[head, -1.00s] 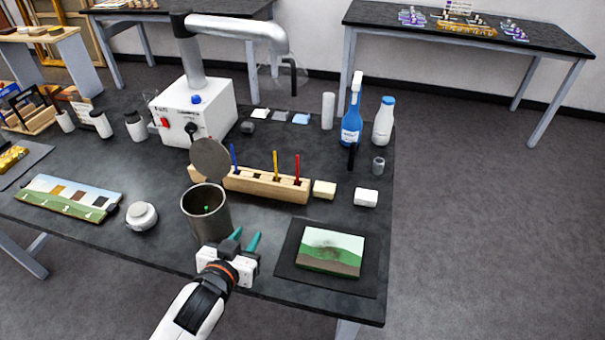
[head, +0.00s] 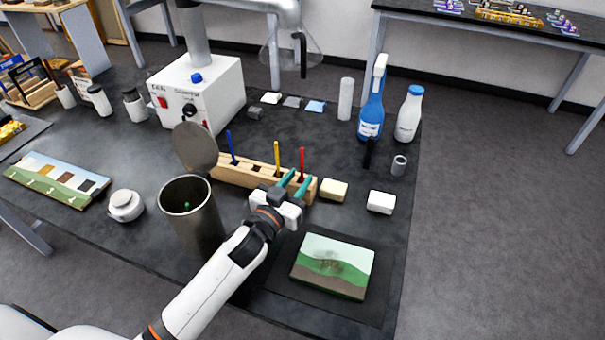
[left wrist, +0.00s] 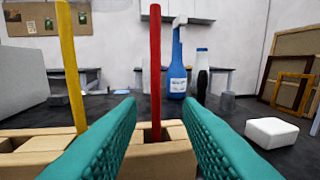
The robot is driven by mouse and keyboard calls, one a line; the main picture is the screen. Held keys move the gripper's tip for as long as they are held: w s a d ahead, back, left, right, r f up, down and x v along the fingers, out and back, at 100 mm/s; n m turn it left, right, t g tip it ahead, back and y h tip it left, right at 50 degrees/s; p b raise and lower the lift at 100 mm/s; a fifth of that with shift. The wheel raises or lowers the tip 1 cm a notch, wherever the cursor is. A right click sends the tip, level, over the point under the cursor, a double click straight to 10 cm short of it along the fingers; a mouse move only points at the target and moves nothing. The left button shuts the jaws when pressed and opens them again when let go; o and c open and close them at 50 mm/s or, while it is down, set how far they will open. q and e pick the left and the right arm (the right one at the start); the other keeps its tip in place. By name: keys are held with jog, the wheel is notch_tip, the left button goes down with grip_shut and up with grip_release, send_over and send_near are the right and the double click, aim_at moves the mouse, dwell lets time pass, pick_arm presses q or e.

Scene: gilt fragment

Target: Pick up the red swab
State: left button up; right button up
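The red swab (head: 302,162) stands upright in the right part of a wooden block (head: 235,176). In the left wrist view the red swab (left wrist: 155,75) rises between my two fingers, a little beyond the tips, with a gap on both sides. My left gripper (head: 295,184) has teal fingers, is open and empty, and is at the near side of the block. A yellow swab (head: 277,157) and a blue swab (head: 231,146) stand in the same block to the left. My right gripper is not in view.
A metal can (head: 192,215) with its lid raised stands left of my left arm. A small painting (head: 333,265) lies on a dark mat at the right. A cream block (head: 334,191) and a white block (head: 381,202) lie right of the holder. A blue bottle (head: 371,110) stands behind.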

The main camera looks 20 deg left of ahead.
aim_at(306, 176)
pick_arm(q)
jog(key=w, duration=0.3)
jog(key=w+p, duration=0.1)
jog(key=w, duration=0.1)
jog(key=shift+d, duration=0.35)
jog(key=shift+c, duration=0.3)
grip_shut()
